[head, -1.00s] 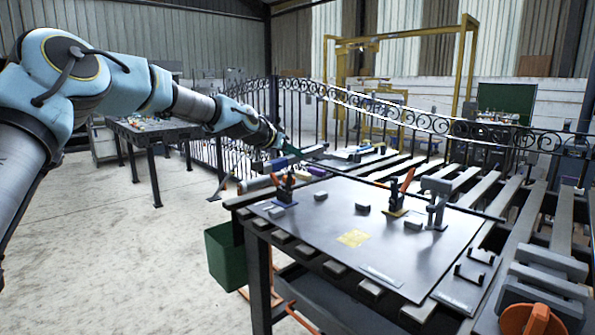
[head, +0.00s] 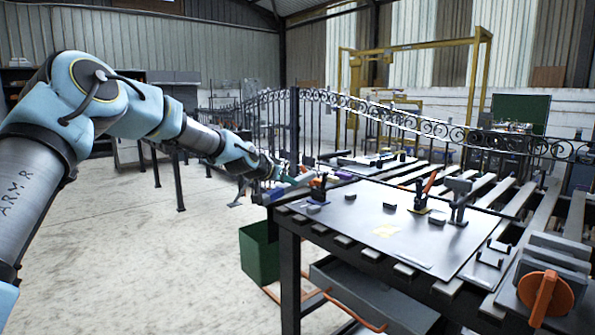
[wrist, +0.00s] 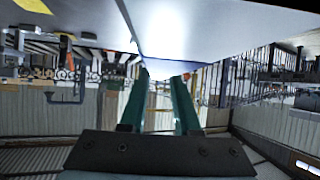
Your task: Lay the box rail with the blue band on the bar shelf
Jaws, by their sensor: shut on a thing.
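My gripper (head: 288,172) is low at the far left corner of the steel-topped bench, beside a pale grey box rail (head: 300,181). In the wrist view its two green fingers (wrist: 165,77) stand on either side of the narrow far end of a broad pale surface (wrist: 190,30), which looks like the rail seen close up. The gripper is shut on this rail. I cannot tell which structure is the bar shelf.
A slatted rack (head: 520,195) and a wrought-iron gate (head: 400,118) lie behind. A green bin (head: 259,255) stands below left. The left floor is clear.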

